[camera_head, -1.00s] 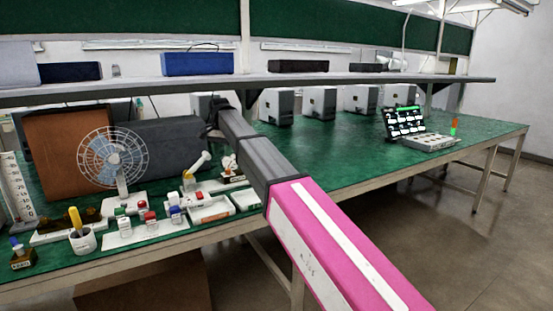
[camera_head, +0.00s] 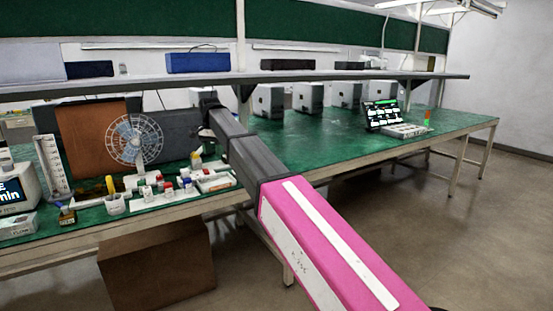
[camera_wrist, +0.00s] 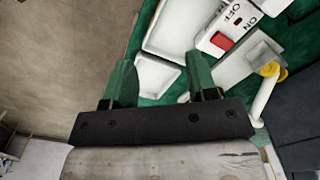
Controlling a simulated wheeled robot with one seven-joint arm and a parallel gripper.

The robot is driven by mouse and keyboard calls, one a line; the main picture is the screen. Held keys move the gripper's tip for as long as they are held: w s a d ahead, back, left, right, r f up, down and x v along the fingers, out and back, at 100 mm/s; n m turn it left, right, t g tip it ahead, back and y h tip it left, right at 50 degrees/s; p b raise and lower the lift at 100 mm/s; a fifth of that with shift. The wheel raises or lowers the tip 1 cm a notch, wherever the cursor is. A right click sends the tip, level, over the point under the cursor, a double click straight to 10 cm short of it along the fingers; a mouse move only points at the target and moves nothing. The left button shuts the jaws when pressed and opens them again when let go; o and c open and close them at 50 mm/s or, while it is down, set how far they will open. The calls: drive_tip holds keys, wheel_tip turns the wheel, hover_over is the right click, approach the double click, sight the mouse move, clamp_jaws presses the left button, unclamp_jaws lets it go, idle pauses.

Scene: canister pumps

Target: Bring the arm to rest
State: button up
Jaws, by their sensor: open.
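My arm (camera_head: 310,235) stretches from the lower right over the green bench (camera_head: 330,145). My gripper (camera_wrist: 160,78) is open in the wrist view, with its two green-tinted fingers apart and nothing between them. Below and beyond the fingers lie white trays (camera_wrist: 157,77) and a white switch box (camera_wrist: 222,40) with a red rocker marked ON and OFF. In the head view the dark end of my arm (camera_head: 208,103) is near the grey panel; the fingers cannot be made out there.
Small switches and a cup (camera_head: 115,204) crowd the bench's left front. A display device (camera_head: 12,190) is far left. A shelf (camera_head: 350,76) runs above. A box (camera_head: 160,265) sits below. Floor at right is clear.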

drive_tip(key=s+d+f+n, duration=0.1)
drive_tip(key=s+d+f, duration=0.3)
drive_tip(key=d+f, duration=0.7)
drive_tip(key=s+d+f+n, duration=0.1)
drive_tip(key=s+d+f, duration=0.4)
drive_tip(key=d+f, duration=0.6)
drive_tip(key=s+d+f+n, duration=0.1)
drive_tip(key=s+d+f, duration=0.3)
drive_tip(key=d+f, duration=0.7)
drive_tip(key=s+d+f+n, duration=0.1)
drive_tip(key=s+d+f, duration=0.5)
drive_tip(key=s+d, duration=0.5)
drive_tip(key=shift+s+d+f, duration=0.25)
drive_tip(key=shift+s, duration=0.3)
